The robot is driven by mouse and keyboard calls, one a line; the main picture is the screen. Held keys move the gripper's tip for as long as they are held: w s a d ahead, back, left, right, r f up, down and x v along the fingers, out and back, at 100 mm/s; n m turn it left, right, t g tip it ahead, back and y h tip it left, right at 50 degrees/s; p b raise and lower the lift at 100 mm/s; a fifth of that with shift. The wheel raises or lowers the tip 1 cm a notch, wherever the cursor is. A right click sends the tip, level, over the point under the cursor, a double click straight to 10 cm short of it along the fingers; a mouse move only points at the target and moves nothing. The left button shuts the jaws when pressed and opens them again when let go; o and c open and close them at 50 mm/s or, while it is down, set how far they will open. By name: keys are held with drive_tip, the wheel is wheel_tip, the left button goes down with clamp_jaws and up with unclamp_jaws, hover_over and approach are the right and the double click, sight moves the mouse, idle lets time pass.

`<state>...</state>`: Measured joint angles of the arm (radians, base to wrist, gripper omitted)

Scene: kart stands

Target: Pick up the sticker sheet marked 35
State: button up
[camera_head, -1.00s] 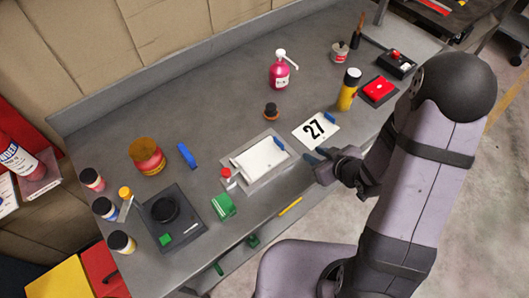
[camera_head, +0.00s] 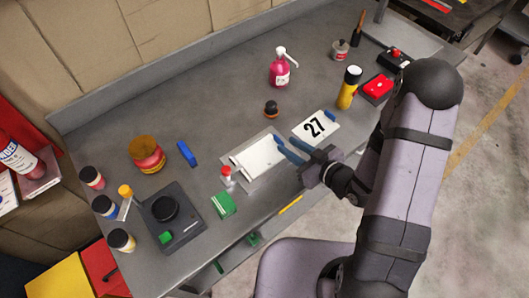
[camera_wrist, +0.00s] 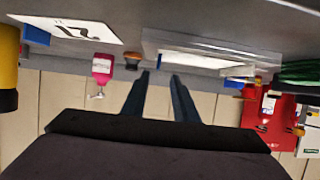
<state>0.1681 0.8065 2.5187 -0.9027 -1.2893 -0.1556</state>
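No sheet marked 35 can be read in these views. A white sheet marked 27 (camera_head: 315,127) lies flat on the bench with a blue piece at its corner; it also shows in the wrist view (camera_wrist: 78,27). A blank-looking white sheet or pad (camera_head: 258,157) lies on a grey tray (camera_head: 262,184) to its left, and shows edge-on in the wrist view (camera_wrist: 205,58). My gripper (camera_head: 284,147) is at the right end of this pad. Its two dark fingers are apart with nothing between them, as the wrist view also shows (camera_wrist: 161,75). Whether they touch the pad cannot be told.
Bare bench lies left of the pump bottle.

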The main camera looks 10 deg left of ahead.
sight(282, 142)
drive_tip(key=shift+d+f+p+x, duration=0.15)
drive_tip(key=shift+p+x, duration=0.25)
drive_tip(key=shift+x, duration=0.45)
drive_tip(key=shift+f+p+x, duration=0.1)
drive_tip(key=shift+p+x, duration=0.35)
drive_tip(key=shift+x, duration=0.4)
drive_tip(key=shift+d+f+p+x, duration=0.15)
drive_tip(key=shift+p+x, duration=0.25)
drive_tip(key=shift+x, duration=0.45)
drive_tip(key=shift+c, duration=0.7)
clamp_jaws()
